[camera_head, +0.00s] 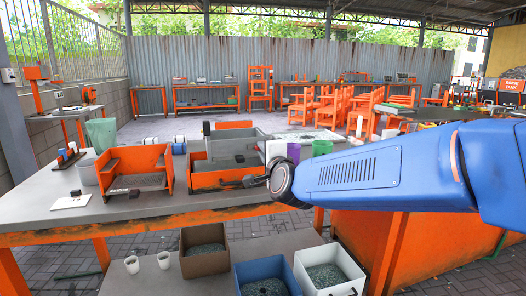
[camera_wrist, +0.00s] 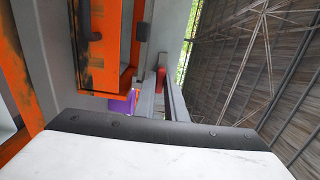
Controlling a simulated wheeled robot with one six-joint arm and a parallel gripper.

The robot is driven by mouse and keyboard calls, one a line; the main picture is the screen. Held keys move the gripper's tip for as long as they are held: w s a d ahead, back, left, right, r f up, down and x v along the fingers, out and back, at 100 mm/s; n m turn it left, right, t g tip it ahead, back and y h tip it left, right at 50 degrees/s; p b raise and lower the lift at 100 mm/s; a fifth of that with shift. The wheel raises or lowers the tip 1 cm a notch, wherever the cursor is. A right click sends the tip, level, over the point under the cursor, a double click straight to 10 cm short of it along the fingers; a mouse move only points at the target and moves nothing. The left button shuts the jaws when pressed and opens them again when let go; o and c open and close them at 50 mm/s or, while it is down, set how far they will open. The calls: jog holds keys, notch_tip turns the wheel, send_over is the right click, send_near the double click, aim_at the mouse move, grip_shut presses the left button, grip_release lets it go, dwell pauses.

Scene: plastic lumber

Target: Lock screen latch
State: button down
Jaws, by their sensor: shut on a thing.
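In the head view my gripper (camera_head: 256,181) reaches in from the right to the front of an orange-framed grey bin unit (camera_head: 215,182) on the bench. In the wrist view the two grey fingers (camera_wrist: 162,88) point away from the camera. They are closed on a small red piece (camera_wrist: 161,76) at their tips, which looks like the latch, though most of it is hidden. An orange panel (camera_wrist: 112,45) of the unit is just left of the fingers. It has a dark handle-like part (camera_wrist: 91,20) and a black knob (camera_wrist: 141,28). The screen itself is not clearly seen.
A second orange unit (camera_head: 135,170) stands at left on the grey bench (camera_head: 60,213). Bins of granules (camera_head: 329,274) stand below the bench front. Orange chairs (camera_head: 330,105) are farther back.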

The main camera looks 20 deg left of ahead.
jog(key=n, duration=1.7)
jog(key=shift+f+n, duration=0.1)
jog(key=shift+n, duration=0.2)
dwell(0.3)
jog(key=c, duration=1.8)
grip_release()
jog(key=shift+c, duration=0.2)
jog(key=shift+s+d, duration=0.1)
